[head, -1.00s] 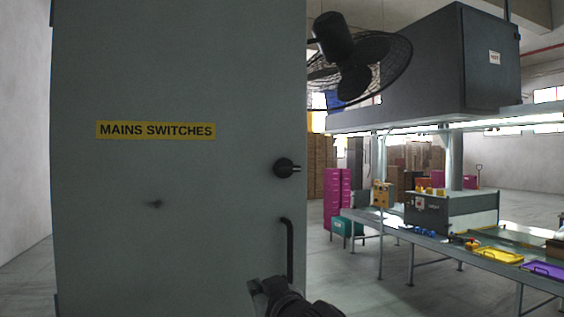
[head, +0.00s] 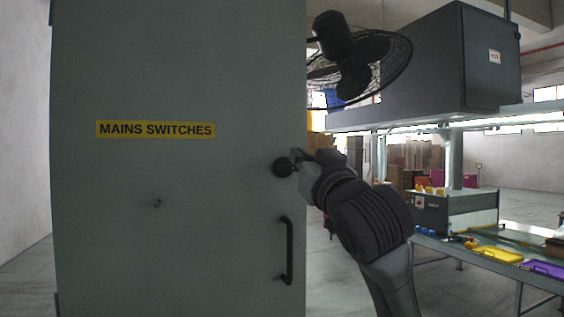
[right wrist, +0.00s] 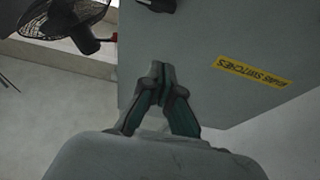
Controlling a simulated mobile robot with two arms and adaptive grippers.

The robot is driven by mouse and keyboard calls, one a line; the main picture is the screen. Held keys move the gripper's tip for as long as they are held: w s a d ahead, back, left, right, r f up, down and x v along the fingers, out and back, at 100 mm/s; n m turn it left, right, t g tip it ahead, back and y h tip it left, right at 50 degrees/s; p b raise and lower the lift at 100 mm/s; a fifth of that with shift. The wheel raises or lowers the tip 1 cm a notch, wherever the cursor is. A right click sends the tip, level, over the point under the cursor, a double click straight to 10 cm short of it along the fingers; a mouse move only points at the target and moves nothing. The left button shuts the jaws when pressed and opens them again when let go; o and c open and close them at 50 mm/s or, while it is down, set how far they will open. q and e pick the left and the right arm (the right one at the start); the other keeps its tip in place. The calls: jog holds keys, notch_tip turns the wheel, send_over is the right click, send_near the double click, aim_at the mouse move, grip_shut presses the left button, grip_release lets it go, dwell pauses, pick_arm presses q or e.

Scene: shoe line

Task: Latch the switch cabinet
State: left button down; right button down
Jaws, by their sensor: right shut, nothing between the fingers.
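The grey switch cabinet (head: 180,220) with a yellow MAINS SWITCHES label (head: 156,130) fills the left of the head view. Contact cannot be told. My left gripper is out of view.
A caged fan (head: 355,60) hangs right of the cabinet, above my right arm, and also shows in the wrist view (right wrist: 78,22). A workbench with a yellow tray (head: 498,254) and a purple tray (head: 543,270) stands at right.

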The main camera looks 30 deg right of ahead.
aim_at(282, 162)
jog(key=w+p, duration=0.2)
jog(key=w, duration=0.1)
jog(key=w+d+p, duration=0.1)
jog(key=w+p, duration=0.1)
jog(key=w, duration=0.1)
jog(key=w+d+p, duration=0.1)
jog(key=w+p, duration=0.1)
jog(key=w, duration=0.1)
jog(key=shift+w+r+p, duration=0.15)
jog(key=shift+r+p, duration=0.1)
jog(key=shift+p, duration=0.15)
jog(key=shift+d+f, duration=0.1)
jog(key=shift+f, duration=0.6)
